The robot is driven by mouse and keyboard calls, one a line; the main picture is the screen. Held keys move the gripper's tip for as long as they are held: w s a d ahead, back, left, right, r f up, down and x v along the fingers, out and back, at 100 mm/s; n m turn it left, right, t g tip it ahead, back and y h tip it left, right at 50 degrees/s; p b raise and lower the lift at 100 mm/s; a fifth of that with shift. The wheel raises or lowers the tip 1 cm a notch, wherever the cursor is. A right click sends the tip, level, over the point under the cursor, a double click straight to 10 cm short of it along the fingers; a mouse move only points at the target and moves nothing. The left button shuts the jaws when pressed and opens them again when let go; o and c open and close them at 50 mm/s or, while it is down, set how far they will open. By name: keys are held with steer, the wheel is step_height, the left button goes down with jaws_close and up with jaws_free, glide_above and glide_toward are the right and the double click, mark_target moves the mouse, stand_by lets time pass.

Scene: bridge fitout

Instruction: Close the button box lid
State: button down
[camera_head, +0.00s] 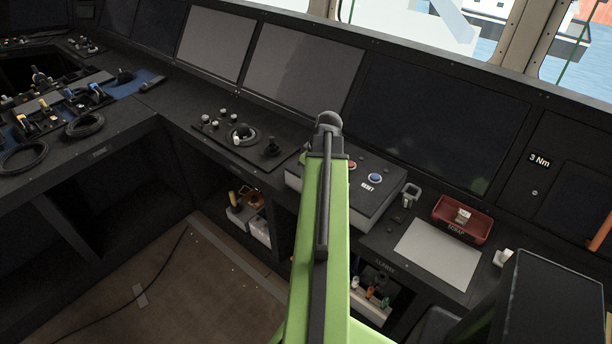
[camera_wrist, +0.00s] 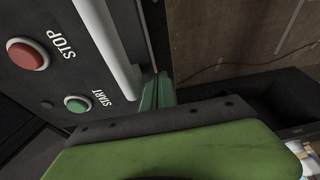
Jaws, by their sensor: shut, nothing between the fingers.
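The button box (camera_head: 376,207) is a low grey box on the console in the head view, with a red button (camera_head: 351,165) and a blue RESET button (camera_head: 375,178) on its dark top. My green arm hides its left part. In the wrist view, the dark panel (camera_wrist: 66,84) carries a red STOP button (camera_wrist: 28,54) and a green START button (camera_wrist: 78,104). A pale grey bar (camera_wrist: 108,48) runs along the panel's edge; I cannot tell if it is part of the lid. My gripper (camera_wrist: 160,88) is shut and empty beside the bar's lower end; contact is unclear. The lid is not clearly visible.
A red SCRAP tray (camera_head: 463,219) and a pale sheet (camera_head: 437,254) lie right of the box. A joystick (camera_head: 272,147) and knobs stand to its left. Screens (camera_head: 303,67) rise behind. Open shelves with bins (camera_head: 248,222) are below; the floor in front is largely clear.

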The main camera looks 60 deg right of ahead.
step_height(320, 180, up, 13)
steer(key=s+a+p, duration=0.2)
steer(key=a+p, duration=0.1)
steer(key=p, duration=0.9)
steer(key=shift+s+p, duration=0.3)
steer(key=shift+s, duration=0.05)
